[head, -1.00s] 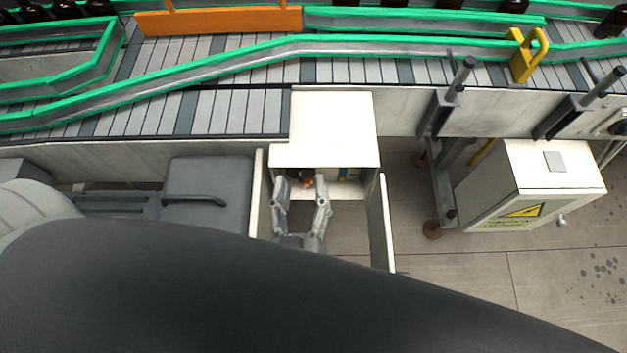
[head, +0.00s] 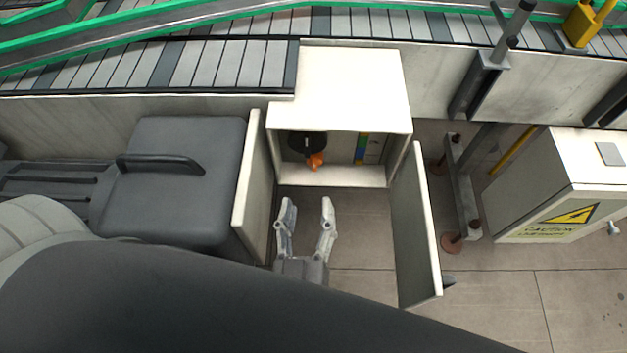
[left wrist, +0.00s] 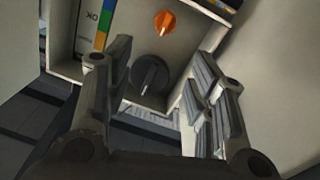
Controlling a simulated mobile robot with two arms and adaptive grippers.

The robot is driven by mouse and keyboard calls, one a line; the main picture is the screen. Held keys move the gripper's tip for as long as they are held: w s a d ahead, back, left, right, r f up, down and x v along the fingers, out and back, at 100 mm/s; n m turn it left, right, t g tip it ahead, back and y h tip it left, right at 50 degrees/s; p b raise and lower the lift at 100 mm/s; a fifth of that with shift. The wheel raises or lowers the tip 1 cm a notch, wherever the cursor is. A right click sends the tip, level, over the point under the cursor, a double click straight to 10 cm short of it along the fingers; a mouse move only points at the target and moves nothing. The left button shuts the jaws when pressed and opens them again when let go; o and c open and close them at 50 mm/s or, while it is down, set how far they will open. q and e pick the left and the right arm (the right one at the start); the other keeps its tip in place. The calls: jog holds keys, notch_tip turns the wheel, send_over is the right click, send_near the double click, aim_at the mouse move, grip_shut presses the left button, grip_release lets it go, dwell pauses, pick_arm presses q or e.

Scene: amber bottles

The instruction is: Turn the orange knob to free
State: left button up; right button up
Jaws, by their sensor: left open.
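The orange knob (head: 316,161) is inside an open white cabinet (head: 340,85), below a dark round part (head: 302,142) in the head view. In the left wrist view the orange knob (left wrist: 165,22) is near the top, on a pale panel, with a larger black knob (left wrist: 150,75) nearer the fingers. My left gripper (head: 307,206) is open and empty, in front of the cabinet opening, between its two open doors. In the left wrist view its fingers (left wrist: 160,62) stand on either side of the black knob, apart from the orange knob. My right gripper is not in view.
The left door (head: 253,185) and right door (head: 416,225) flank the gripper. A grey case with a handle (head: 185,170) stands at left. A box with a caution label (head: 570,185) stands at right. The conveyor (head: 220,62) runs behind.

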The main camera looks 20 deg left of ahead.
aim_at(313, 167)
pick_arm(q)
jog(key=p+x, duration=0.1)
jog(key=x, duration=0.2)
jog(key=f+p+x, duration=0.1)
jog(key=x, duration=0.2)
jog(key=p+x, duration=0.1)
jog(key=x, duration=0.2)
jog(key=shift+w+f, duration=0.25)
jog(key=shift+w, duration=0.05)
jog(key=shift+w+a+f, duration=0.15)
jog(key=shift+w+a, duration=0.05)
jog(key=shift+w, duration=0.35)
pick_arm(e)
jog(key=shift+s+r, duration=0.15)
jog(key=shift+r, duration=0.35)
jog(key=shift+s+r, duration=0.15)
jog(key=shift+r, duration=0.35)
pick_arm(q)
jog(key=c, duration=1)
